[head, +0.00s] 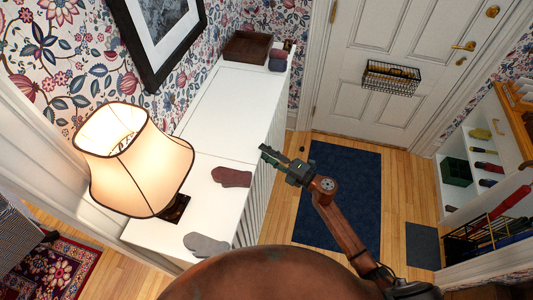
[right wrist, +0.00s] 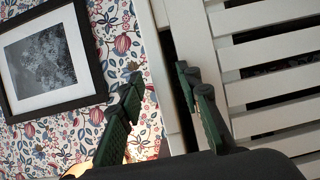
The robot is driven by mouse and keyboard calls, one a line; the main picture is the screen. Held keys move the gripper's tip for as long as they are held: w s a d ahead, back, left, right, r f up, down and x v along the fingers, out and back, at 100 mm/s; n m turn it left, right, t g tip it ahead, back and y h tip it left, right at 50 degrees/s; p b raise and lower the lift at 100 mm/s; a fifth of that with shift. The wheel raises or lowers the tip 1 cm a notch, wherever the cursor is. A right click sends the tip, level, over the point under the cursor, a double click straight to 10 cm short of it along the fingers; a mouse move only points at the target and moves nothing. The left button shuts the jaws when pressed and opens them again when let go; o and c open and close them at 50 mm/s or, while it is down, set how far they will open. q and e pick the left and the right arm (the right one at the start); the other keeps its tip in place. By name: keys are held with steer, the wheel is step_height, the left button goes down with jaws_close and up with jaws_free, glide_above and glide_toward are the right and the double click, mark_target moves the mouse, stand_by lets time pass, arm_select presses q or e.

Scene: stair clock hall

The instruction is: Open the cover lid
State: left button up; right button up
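The white slatted cover (head: 255,205) stands along the wallpapered wall. Its flat white lid (head: 222,110) looks closed, with a seam crossing the top near the gloves. My right gripper (head: 266,154) is at the front edge of the lid. In the right wrist view, the gripper (right wrist: 158,75) has its green-padded fingers apart, with the lid's white edge (right wrist: 168,100) appearing between them. I cannot tell whether either finger touches it. The slatted front (right wrist: 265,60) is on the right there. My left gripper is not in view.
A lit lamp (head: 135,165), a maroon glove (head: 231,177) and a grey glove (head: 205,245) are on the near top. A brown tray (head: 247,47) sits at the far end. A blue mat (head: 340,195) lies on the floor before the door (head: 395,60).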

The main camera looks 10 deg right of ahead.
jaws_close()
stand_by(0.3)
stand_by(0.4)
